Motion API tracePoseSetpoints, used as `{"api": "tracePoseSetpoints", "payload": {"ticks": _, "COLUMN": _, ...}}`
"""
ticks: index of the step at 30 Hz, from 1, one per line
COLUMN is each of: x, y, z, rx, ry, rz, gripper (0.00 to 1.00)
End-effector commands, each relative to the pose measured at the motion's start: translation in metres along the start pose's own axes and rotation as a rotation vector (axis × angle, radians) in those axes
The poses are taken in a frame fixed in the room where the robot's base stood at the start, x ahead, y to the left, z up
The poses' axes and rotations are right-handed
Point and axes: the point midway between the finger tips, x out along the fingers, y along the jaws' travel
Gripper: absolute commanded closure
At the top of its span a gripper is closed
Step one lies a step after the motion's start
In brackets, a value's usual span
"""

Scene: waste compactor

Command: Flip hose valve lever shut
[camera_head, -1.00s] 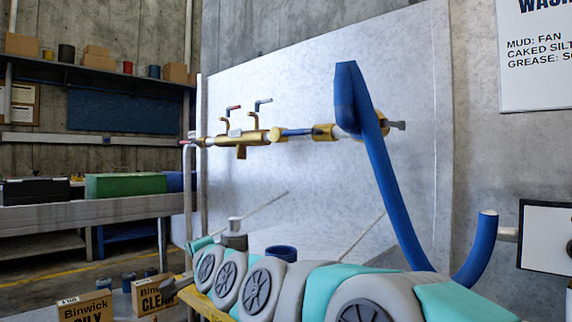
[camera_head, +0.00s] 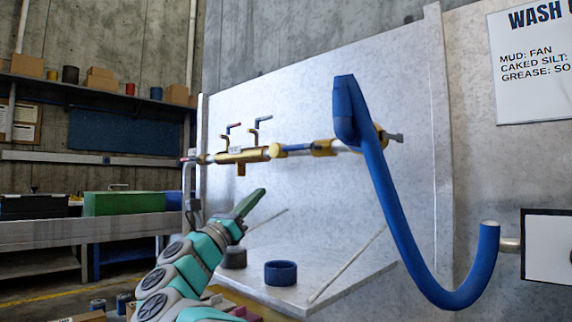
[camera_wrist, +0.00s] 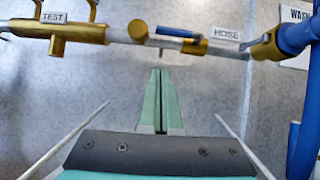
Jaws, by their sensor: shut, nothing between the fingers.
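The hose valve lever is a blue handle (camera_head: 297,147) lying roughly along the horizontal pipe, in the head view left of the blue hose (camera_head: 385,200). In the wrist view the blue lever (camera_wrist: 178,32) lies along the pipe, beside a white HOSE label (camera_wrist: 226,33). Brass fittings sit at both ends of it. My gripper (camera_head: 262,192) has green fingers pressed together and is empty. In the head view it is below and left of the lever. In the wrist view my gripper (camera_wrist: 160,72) points at the panel below the pipe, apart from the lever.
A brass manifold (camera_head: 243,155) with two upright levers, one red-tipped and one blue-tipped, is left of the valve; a TEST label (camera_wrist: 54,17) is by it. The hose loops down at the right. A blue ring (camera_head: 281,272) sits on the ledge below. The panel before my fingers is bare.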

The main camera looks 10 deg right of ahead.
Motion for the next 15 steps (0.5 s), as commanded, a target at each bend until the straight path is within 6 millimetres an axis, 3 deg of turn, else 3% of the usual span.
{"api": "tracePoseSetpoints", "payload": {"ticks": 15, "x": -0.0023, "y": -0.0097, "z": -0.0058, "rx": 0.038, "ry": 0.013, "rz": -0.063, "gripper": 1.00}}
